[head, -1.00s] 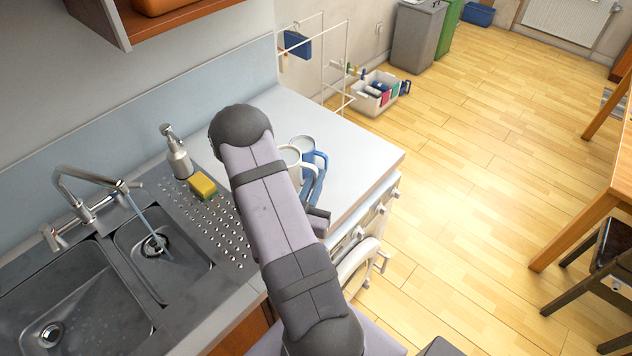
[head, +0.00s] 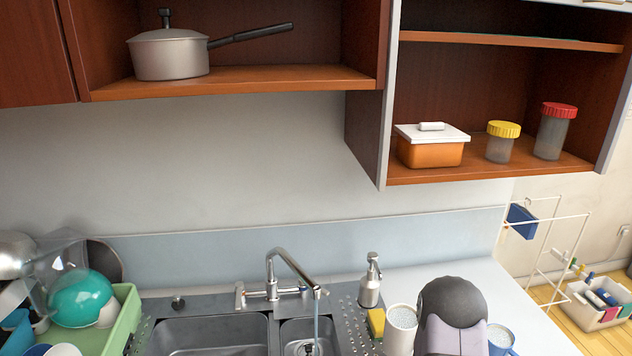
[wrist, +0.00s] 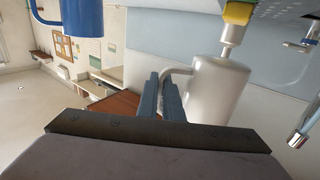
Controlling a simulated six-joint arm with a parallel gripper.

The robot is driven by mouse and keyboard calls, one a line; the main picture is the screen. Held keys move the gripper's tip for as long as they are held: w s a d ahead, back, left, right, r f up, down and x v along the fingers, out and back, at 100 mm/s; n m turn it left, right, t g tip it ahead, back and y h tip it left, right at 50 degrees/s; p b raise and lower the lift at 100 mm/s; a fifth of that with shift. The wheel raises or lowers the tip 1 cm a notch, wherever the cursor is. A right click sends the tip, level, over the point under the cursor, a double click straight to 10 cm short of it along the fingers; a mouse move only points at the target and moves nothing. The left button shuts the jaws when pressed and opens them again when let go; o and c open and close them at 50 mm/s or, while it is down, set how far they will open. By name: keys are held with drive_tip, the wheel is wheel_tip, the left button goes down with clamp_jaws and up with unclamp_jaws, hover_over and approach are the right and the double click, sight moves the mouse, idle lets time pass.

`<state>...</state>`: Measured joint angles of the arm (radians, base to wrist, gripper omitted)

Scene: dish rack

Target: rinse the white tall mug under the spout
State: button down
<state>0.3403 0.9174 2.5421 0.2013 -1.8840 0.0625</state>
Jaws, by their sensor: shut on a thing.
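The white tall mug (head: 399,337) is in the head view, its open top showing, just right of the sponge and left of my arm. In the wrist view my gripper (wrist: 167,90) is shut on the handle of the white mug (wrist: 220,92). In the head view my arm hides the gripper. The chrome spout (head: 318,291) is left of the mug, and a thin stream of water runs from it into the small basin (head: 300,328). The mug is apart from the stream.
A blue mug (head: 503,338) stands right of my arm. The yellow sponge (head: 376,318) and soap dispenser (head: 370,282) stand between spout and mug. A green dish rack (head: 124,308) with dishes is at far left. Cupboards hang above. The counter (head: 440,283) behind my arm is clear.

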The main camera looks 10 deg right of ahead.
sight(393, 348)
drive_tip(key=w+a+n+y, duration=0.1)
drive_tip(key=a, duration=0.1)
drive_tip(key=w+a+n+t+y, duration=0.1)
drive_tip(key=a+y, duration=0.1)
drive_tip(key=a, duration=0.1)
drive_tip(key=w+a+f+n+y, duration=0.1)
drive_tip(key=a, duration=0.2)
drive_tip(key=shift+w+a+t, duration=0.15)
drive_tip(key=shift+a+t, duration=0.05)
drive_tip(key=shift+t, duration=0.2)
drive_tip(key=a+f+n+y, duration=0.2)
drive_tip(key=a+y, duration=0.3)
drive_tip(key=a, duration=0.6)
drive_tip(key=shift+w+n+t, duration=0.3)
drive_tip(key=shift+w+n, duration=0.05)
drive_tip(key=shift+n, duration=0.25)
drive_tip(key=shift+f, duration=0.1)
drive_tip(key=w+d+f+n+g+p, duration=0.2)
drive_tip(key=w+d+g+p, duration=0.15)
drive_tip(key=g, duration=0.55)
drive_tip(key=s+r+m+g+p, duration=0.1)
drive_tip(key=s+r+g, duration=0.3)
drive_tip(key=s, duration=0.7)
drive_tip(key=shift+d+r+g+h+p, duration=0.15)
drive_tip(key=shift+r+g+h+p, duration=0.05)
drive_tip(key=shift+g+h+p, duration=0.1)
